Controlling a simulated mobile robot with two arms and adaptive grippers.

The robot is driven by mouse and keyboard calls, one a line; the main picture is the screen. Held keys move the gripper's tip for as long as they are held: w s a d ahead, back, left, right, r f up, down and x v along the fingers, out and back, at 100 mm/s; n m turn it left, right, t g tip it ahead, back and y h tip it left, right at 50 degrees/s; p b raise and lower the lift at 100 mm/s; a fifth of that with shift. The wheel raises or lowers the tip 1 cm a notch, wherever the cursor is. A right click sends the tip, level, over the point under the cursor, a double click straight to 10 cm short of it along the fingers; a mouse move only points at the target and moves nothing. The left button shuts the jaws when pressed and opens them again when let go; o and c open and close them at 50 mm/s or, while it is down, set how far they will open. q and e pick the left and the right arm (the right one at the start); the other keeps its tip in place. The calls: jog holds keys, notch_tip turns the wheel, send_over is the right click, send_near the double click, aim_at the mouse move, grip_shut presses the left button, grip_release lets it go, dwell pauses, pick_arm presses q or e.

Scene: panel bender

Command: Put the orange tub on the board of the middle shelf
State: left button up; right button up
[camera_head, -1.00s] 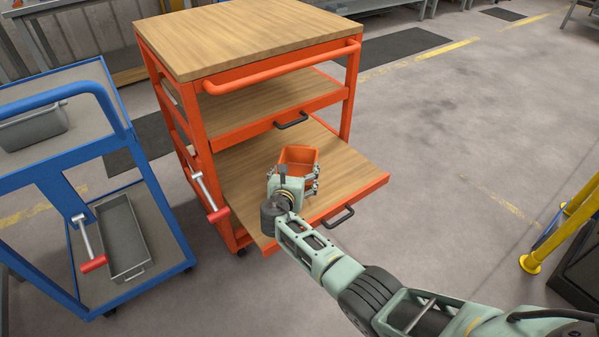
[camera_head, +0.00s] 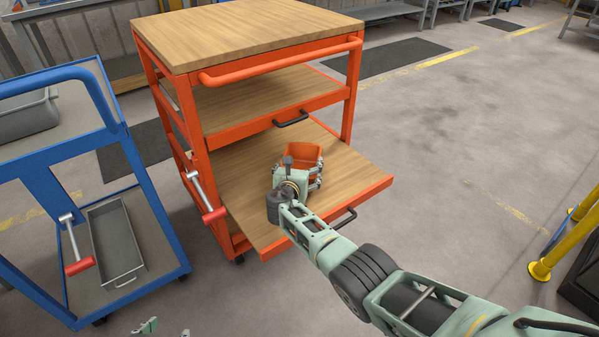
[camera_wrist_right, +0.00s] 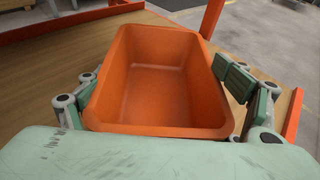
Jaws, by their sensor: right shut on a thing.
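The orange tub (camera_head: 305,153) is upright in my right gripper (camera_head: 301,178), over the pulled-out wooden board (camera_head: 247,168) of the orange cart. That board is the lowest one clearly visible, below another shelf board (camera_head: 255,98). In the right wrist view, the empty tub (camera_wrist_right: 160,78) sits between the finger pads of the right gripper (camera_wrist_right: 165,100), which is shut on it. I cannot tell whether the tub's base touches the board. Tips of my left gripper (camera_head: 163,329) show at the bottom edge, mostly cut off, with nothing seen in them.
The cart's wooden top (camera_head: 245,32) and orange push bar (camera_head: 285,66) stand above the boards. A red-handled lever (camera_head: 208,203) is at its left side. A blue cart (camera_head: 150,185) with grey bins stands at left. Yellow posts (camera_head: 565,240) are at right. Floor between is clear.

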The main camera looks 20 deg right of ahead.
pick_arm(q)
jog(key=shift+w+d+r+t, duration=0.25)
jog(key=shift+w+r+t, duration=0.25)
jog(key=shift+w, duration=0.3)
pick_arm(e)
jog(key=shift+f, duration=0.2)
pick_arm(q)
jog(key=shift+w+d+r, duration=0.1)
jog(key=shift+w+r, duration=0.1)
pick_arm(e)
jog(key=shift+f, duration=0.1)
pick_arm(q)
jog(key=shift+w+r+t, duration=0.25)
jog(key=shift+t, duration=0.05)
pick_arm(e)
jog(key=o, duration=1.1)
pick_arm(q)
jog(key=shift+d+h, duration=0.15)
jog(key=shift+h, duration=0.15)
